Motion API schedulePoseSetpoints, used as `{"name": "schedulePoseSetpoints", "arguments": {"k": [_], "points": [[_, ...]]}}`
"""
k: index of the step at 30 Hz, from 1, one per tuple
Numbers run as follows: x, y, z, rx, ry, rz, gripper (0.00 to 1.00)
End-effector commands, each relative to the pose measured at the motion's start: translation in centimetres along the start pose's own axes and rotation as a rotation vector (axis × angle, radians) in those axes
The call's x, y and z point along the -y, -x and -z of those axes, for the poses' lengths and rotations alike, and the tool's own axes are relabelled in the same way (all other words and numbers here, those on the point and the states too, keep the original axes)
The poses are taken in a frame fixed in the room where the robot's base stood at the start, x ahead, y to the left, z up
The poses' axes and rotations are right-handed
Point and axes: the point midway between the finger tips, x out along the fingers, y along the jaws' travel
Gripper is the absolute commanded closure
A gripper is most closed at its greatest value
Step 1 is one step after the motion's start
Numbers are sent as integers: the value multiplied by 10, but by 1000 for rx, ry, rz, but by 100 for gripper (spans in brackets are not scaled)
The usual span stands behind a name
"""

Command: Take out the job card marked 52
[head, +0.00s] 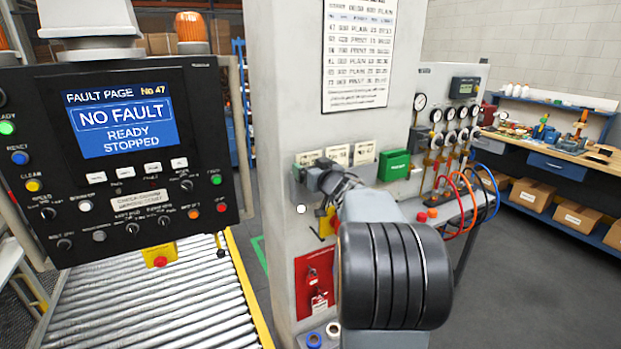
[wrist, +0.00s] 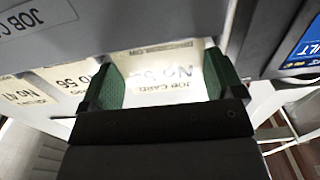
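White job cards stand in a row on the grey column. In the head view the left card (head: 309,158) is just above my gripper (head: 312,173), with a middle card (head: 337,154) and a right card (head: 364,152) beside it.
A green box (head: 394,165) sits right of the cards. The control panel (head: 120,155) stands left, above a roller conveyor (head: 150,300). Gauges and coloured hoses (head: 465,190) are on the right. A red lockout board (head: 316,283) is below the cards.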

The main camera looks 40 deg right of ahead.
Motion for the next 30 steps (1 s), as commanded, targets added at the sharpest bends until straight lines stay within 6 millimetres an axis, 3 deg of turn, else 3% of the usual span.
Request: {"name": "schedulePoseSetpoints", "arguments": {"k": [5, 17, 23, 30], "points": [[0, 0, 0, 0, 0, 0, 37], [0, 0, 9, -2, 3, 0, 37], [0, 0, 36, -3, 4, 0, 37], [0, 0, 80, -3, 3, 0, 37]]}}
